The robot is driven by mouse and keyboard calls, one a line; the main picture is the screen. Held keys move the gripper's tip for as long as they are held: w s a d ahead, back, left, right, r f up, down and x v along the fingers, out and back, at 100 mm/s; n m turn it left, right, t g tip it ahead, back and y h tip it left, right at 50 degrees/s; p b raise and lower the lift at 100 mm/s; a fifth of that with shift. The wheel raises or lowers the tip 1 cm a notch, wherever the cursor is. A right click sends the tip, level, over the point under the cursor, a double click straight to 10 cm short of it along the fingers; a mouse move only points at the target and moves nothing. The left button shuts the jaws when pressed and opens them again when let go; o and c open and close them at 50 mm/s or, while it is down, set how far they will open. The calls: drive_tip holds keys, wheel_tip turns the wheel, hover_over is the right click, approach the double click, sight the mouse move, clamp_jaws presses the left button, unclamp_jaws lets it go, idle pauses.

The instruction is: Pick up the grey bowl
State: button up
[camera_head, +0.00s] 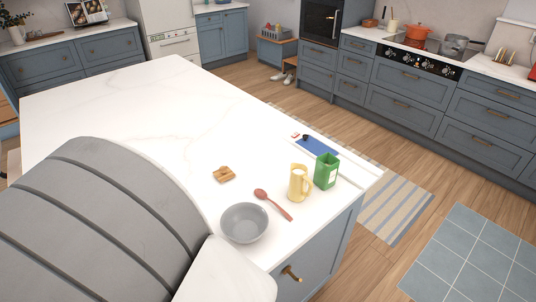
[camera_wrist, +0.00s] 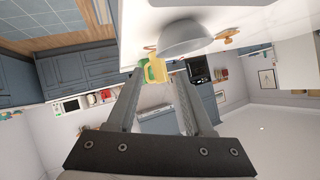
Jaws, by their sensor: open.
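The grey bowl (camera_head: 244,223) stands upright near the front edge of the white island counter, and it looks empty. In the wrist view the bowl (camera_wrist: 187,40) shows large at the top, just beyond the fingertips and partly to their right. My gripper (camera_wrist: 157,76) is open with nothing between its fingers; it appears apart from the bowl. In the head view my grey arm covers the lower left, and the fingers cannot be made out there.
A red-brown spoon (camera_head: 272,204) lies right beside the bowl. A yellow pitcher (camera_head: 298,184) and a green carton (camera_head: 327,171) stand further right. A small brown item (camera_head: 223,174) and a blue board (camera_head: 317,146) lie behind. The counter's (camera_head: 160,115) back left is clear.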

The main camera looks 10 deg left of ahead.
sight(257, 238)
drive_tip(key=x, duration=1.6)
drive_tip(key=shift+s, duration=0.1)
drive_tip(key=c, duration=0.8)
clamp_jaws()
drive_tip(key=shift+s+f+b, duration=0.1)
drive_tip(key=shift+b, duration=0.2)
